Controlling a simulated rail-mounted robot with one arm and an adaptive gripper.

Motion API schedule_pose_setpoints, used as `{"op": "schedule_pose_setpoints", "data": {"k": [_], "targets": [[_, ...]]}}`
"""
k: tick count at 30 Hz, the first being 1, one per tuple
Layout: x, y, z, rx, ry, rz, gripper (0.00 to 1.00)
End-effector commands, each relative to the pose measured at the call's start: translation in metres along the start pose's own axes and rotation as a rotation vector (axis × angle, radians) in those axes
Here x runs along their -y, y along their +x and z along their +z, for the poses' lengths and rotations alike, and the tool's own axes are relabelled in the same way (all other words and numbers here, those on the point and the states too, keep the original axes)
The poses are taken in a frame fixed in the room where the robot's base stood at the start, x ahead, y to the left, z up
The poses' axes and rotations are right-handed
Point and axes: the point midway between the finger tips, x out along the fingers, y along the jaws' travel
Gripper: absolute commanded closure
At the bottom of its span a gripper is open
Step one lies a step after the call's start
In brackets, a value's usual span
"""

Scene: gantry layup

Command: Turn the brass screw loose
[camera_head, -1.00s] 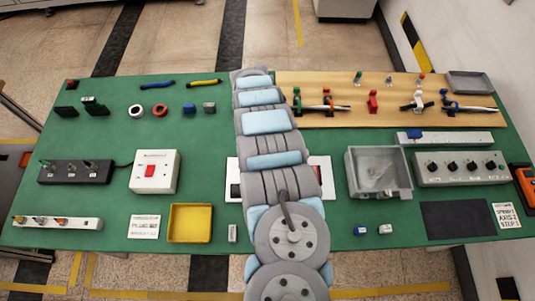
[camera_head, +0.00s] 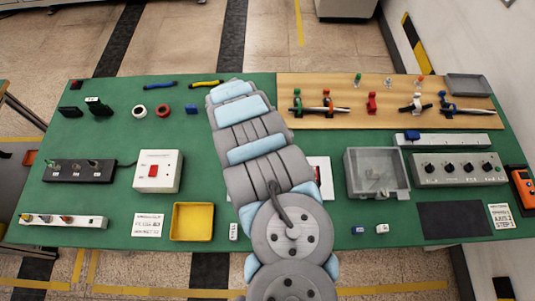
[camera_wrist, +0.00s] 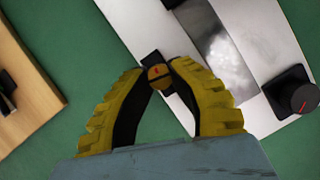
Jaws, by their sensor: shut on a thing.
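In the wrist view, my gripper (camera_wrist: 161,70) has two ribbed yellow fingers with dark inner pads. In the head view my arm hides the gripper and the screw. Part of a white panel (camera_head: 324,166) shows to the right of my arm there.
In the wrist view, a black knob (camera_wrist: 298,97) with a red line sits right of the gripper, and a grey metal strip (camera_wrist: 228,50) crosses the panel. A wooden board (camera_wrist: 25,95) lies at left. In the head view, a yellow tray (camera_head: 192,238) and grey bin (camera_head: 352,190) flank my arm.

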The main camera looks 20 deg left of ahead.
Motion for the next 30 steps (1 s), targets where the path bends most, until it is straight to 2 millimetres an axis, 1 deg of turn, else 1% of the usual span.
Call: {"op": "schedule_pose_setpoints", "data": {"k": [6,18,19,20,21,22,30], "targets": [[0.0007,0.0011,-0.0003,0.000,-0.032,0.012,1.00],[0.0004,0.0010,-0.0005,-0.001,-0.035,0.015,1.00],[0.0003,0.0009,-0.0006,-0.001,-0.035,0.015,0.70],[0.0004,0.0009,-0.0005,-0.001,-0.035,0.015,0.62],[0.0004,0.0009,-0.0005,-0.001,-0.035,0.014,0.50],[0.0004,0.0008,-0.0004,0.000,-0.035,0.014,0.48],[0.0002,0.0001,0.0001,0.000,-0.035,0.014,0.48]]}}
